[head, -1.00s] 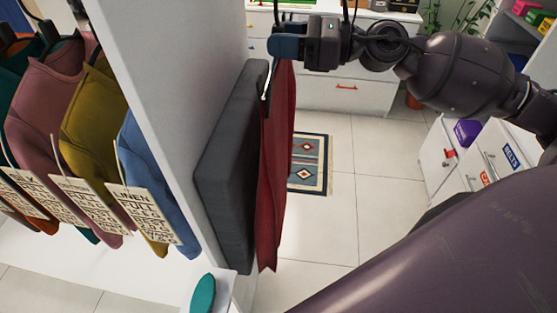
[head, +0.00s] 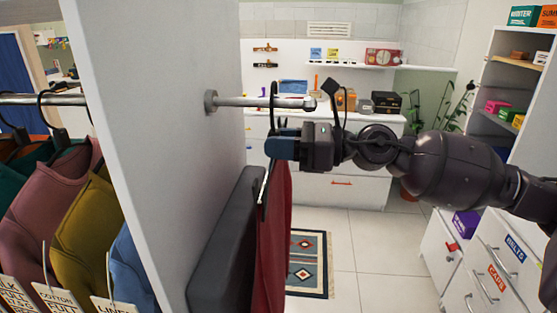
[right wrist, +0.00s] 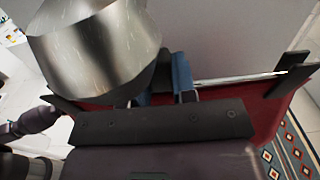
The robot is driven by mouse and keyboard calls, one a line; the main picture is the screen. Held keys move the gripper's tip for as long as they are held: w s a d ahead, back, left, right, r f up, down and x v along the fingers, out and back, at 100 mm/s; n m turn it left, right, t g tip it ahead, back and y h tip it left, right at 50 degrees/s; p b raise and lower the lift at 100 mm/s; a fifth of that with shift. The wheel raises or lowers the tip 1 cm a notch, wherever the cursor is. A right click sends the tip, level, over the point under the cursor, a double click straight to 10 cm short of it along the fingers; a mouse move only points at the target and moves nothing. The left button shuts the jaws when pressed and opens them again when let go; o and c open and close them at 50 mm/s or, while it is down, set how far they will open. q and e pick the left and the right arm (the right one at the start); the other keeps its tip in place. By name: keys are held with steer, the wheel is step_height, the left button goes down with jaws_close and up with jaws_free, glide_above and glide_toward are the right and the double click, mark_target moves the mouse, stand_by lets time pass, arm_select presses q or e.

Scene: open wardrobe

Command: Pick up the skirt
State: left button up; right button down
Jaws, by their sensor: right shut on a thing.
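The dark red skirt (head: 272,240) hangs from a clip hanger on the outer right side of the white wardrobe panel, beside a dark grey padded board. My right gripper (head: 284,141) is shut on the skirt's hanger, just above the skirt. The hanger's black hook (head: 274,95) rises to the short metal rod (head: 255,103). Whether the hook still rests on it is unclear. In the right wrist view the red cloth (right wrist: 262,112), the thin silver hanger bar (right wrist: 235,79) and its black clips show close to the blue fingertips. My left gripper is out of view.
The grey board (head: 220,250) stands close left of the skirt. Several shirts with tags, such as an olive one (head: 82,230), hang left of the panel (head: 170,120). White drawers (head: 480,265) stand at right. The tiled floor (head: 365,250) is open, with a patterned rug (head: 310,262).

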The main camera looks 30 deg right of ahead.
steer(key=shift+d+r, duration=0.1)
steer(key=shift+r, duration=0.6)
steer(key=b+v, duration=0.2)
steer(key=v, duration=1.6)
stand_by(0.3)
steer(key=shift+r, duration=0.1)
